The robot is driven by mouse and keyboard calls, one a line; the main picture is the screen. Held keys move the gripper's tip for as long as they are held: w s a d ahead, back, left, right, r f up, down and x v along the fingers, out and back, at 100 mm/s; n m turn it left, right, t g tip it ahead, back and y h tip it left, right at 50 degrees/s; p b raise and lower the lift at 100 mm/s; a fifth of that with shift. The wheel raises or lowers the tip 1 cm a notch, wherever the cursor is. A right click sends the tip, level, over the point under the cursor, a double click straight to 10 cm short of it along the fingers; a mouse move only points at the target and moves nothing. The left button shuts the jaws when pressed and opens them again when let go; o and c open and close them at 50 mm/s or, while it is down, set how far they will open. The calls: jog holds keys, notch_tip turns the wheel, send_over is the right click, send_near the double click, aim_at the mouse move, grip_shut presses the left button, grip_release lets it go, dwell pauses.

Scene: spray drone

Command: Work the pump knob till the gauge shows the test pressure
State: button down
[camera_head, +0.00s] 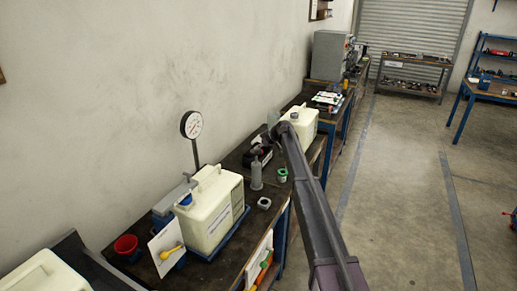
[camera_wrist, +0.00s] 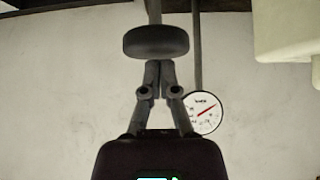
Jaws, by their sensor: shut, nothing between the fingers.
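The pump knob (camera_wrist: 156,42) is a dark, flattened oval on a thin rod in the wrist view, which looks upside down. My gripper (camera_wrist: 159,66) is shut and empty, its fingertips together right at the knob; touching or a small gap, I cannot tell. The pressure gauge (camera_wrist: 203,112) has a white round face and a red needle pointing to the upper right of that picture. Its numbers are too small to read. In the head view the gauge (camera_head: 191,124) stands on a post, and my gripper (camera_head: 257,152) is above a grey upright cylinder (camera_head: 256,178), apparently the pump.
White tanks stand along the dark bench (camera_head: 225,255), one (camera_head: 210,212) left of the cylinder and one (camera_head: 302,122) beyond it.

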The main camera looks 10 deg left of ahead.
notch_tip(320, 180, down, 6)
jog(key=b, duration=0.5)
jog(key=shift+r+b, duration=0.2)
jog(key=shift+b, duration=0.15)
jog(key=shift+s, duration=0.1)
jog(key=shift+r+p, duration=0.25)
jog(key=shift+p, duration=0.05)
notch_tip(320, 180, up, 4)
jog(key=p, duration=0.4)
jog(key=shift+d+r, duration=0.1)
jog(key=shift+r, duration=0.1)
jog(key=p+v, duration=0.6)
jog(key=v, duration=0.3)
jog(key=shift+d+p, duration=0.2)
jog(key=shift+p, duration=0.15)
jog(key=shift+s, duration=0.1)
dwell(1.1)
